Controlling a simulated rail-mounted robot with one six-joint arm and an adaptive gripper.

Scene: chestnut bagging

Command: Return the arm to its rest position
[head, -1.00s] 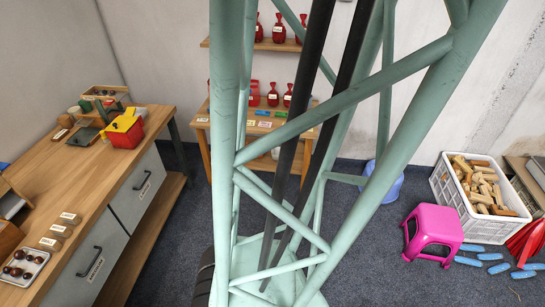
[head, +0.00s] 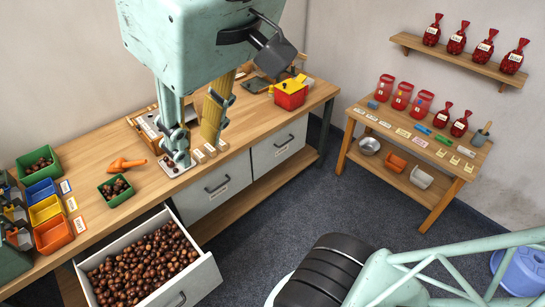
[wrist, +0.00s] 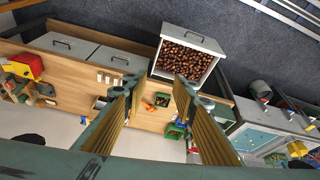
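My gripper (head: 197,138) hangs at the upper left of the head view, above the long wooden workbench (head: 150,208). Its two ridged, yellowish fingers stand apart with nothing between them. In the wrist view my gripper (wrist: 158,95) is also open and empty. Below it the wrist view shows the bench top (wrist: 142,118) and a drawer of chestnuts (wrist: 187,58). My pale green arm structure (head: 440,265) shows at the lower right of the head view. From the head view, my fingertips look near a small tray (head: 172,168), but I cannot tell the gap.
The full chestnut drawer (head: 193,288) sticks out from the bench front. Green, yellow and orange bins (head: 54,236) and an orange tool (head: 127,164) lie on the bench. A red box (head: 290,97) stands farther back. A low table (head: 402,150) stands right; the floor between is clear.

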